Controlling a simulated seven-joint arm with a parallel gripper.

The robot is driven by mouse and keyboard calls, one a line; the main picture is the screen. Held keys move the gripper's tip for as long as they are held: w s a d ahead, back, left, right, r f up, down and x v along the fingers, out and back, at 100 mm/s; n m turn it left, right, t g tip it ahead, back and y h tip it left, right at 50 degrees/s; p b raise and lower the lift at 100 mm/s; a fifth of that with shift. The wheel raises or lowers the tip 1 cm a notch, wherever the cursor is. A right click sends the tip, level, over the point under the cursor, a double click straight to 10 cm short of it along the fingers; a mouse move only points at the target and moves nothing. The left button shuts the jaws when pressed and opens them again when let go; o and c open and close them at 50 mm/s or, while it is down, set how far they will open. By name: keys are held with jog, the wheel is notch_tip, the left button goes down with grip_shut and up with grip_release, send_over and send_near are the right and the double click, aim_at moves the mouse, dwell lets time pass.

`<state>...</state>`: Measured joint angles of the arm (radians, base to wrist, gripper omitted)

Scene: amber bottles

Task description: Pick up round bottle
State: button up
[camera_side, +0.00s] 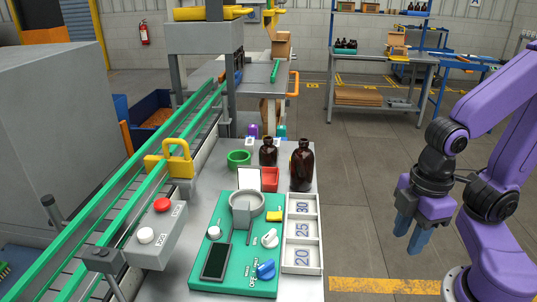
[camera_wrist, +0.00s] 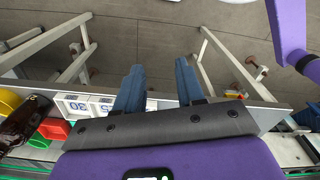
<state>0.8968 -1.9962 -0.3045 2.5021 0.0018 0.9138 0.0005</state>
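Two dark amber bottles stand upright at the far end of the work table in the side view: a taller one (camera_side: 302,168) on the right and a smaller one (camera_side: 268,153) to its left. Both look rounded; I cannot tell for sure which is the round bottle. In the wrist view a dark bottle (camera_wrist: 22,122) shows at the left edge. My gripper (camera_side: 410,240) hangs to the right of the table, well apart from both bottles, with its blue fingers pointing down. In the wrist view the fingers (camera_wrist: 160,68) are apart with nothing between them.
A white tray (camera_side: 288,256) marked 30, 25, 20 lies along the table's right edge beside a green device (camera_side: 205,285). A conveyor runs on the left. The floor under my gripper is clear.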

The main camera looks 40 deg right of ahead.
jog(key=shift+o, duration=0.3)
jog(key=o, duration=0.4)
jog(key=n+t+h, duration=0.9)
jog(key=n+h, duration=0.2)
jog(key=n, duration=0.3)
send_near(268, 139)
jog(key=x, duration=0.5)
jog(key=shift+x, duration=2.95)
